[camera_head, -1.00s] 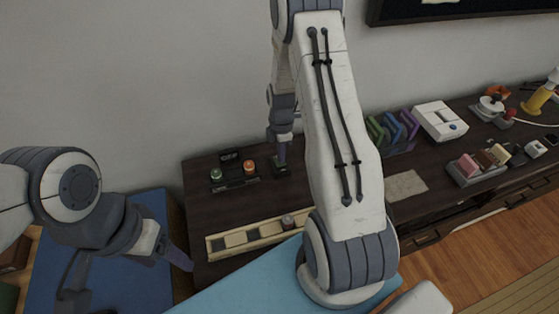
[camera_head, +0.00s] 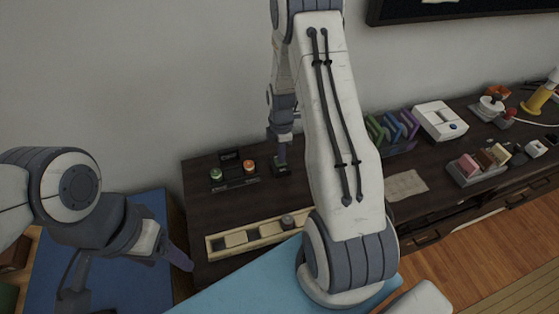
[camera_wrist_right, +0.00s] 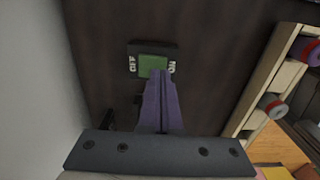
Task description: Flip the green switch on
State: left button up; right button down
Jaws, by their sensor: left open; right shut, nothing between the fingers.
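The green switch (camera_wrist_right: 153,63) is a green rocker in a dark housing, with "OFF" printed at its left and "ON" at its right in the right wrist view. In the head view its dark base (camera_head: 281,170) stands on the dark table. My right gripper (camera_wrist_right: 158,76) is shut and empty, its purple fingers directly over the switch and covering part of its ON side. I cannot tell whether they touch or which way the rocker is tilted. It also shows in the head view (camera_head: 282,163). My left gripper (camera_head: 184,263) is open, low at the left.
A small panel with a green and an orange button (camera_head: 233,174) stands left of the switch. A wooden tray (camera_head: 215,250) lies in front. Coloured folders (camera_head: 392,128), a white box (camera_head: 440,121) and other items stand further right. A wall is behind.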

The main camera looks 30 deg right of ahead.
jog(key=shift+f+b, duration=0.5)
jog(key=shift+f, duration=0.3)
dwell(0.4)
notch_tip(320, 180, up, 7)
jog(key=p, duration=0.6)
jog(key=shift+r, duration=0.1)
dwell(0.4)
